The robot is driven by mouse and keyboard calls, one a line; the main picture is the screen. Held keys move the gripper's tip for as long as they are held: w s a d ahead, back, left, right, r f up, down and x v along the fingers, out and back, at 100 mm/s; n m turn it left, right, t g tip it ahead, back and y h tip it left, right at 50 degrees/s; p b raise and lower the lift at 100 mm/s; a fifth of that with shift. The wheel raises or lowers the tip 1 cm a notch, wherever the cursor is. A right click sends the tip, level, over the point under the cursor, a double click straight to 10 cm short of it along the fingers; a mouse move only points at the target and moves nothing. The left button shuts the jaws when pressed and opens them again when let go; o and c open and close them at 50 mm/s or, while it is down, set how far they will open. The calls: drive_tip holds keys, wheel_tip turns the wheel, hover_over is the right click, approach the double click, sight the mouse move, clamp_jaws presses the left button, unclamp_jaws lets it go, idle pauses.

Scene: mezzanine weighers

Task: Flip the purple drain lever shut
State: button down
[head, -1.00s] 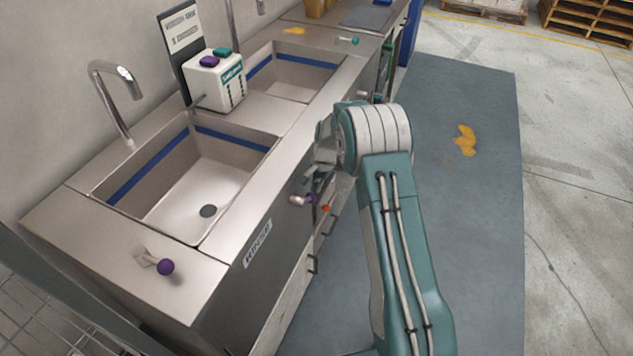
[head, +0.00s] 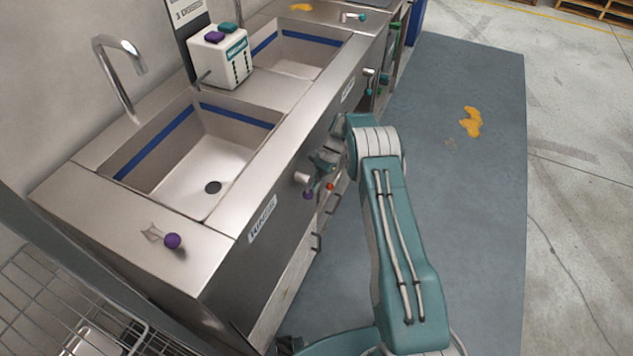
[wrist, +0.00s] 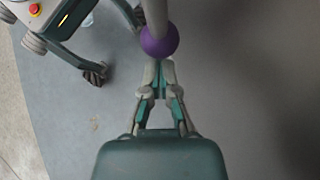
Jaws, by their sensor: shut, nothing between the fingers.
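The purple drain lever (head: 308,195) sits on the steel front panel below the near sink. Its purple ball now hangs below its silver hub. In the wrist view the purple ball (wrist: 159,42) is on the end of a pale rod, just beyond my fingertips. My gripper (head: 321,161) is beside the hub, slightly above and to the right of the ball. In the wrist view my gripper (wrist: 158,66) is shut and empty, with its tips close to the ball. I cannot tell whether they touch it.
Another purple-knobbed lever (head: 172,240) stands on the counter's near corner. A red knob (head: 330,186) is just right of the drain lever. A teal-tipped lever (head: 384,77) is farther along the panel. A white box with buttons (head: 221,56) stands between the sinks.

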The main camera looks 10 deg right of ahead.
drive_tip(key=shift+s+a+f, duration=0.15)
drive_tip(key=shift+s+a, duration=0.1)
drive_tip(key=shift+s, duration=0.05)
idle(0.5)
drive_tip(key=v, duration=1.1)
drive_tip(key=shift+w+d, duration=0.2)
drive_tip(key=shift+r, duration=0.3)
idle(0.4)
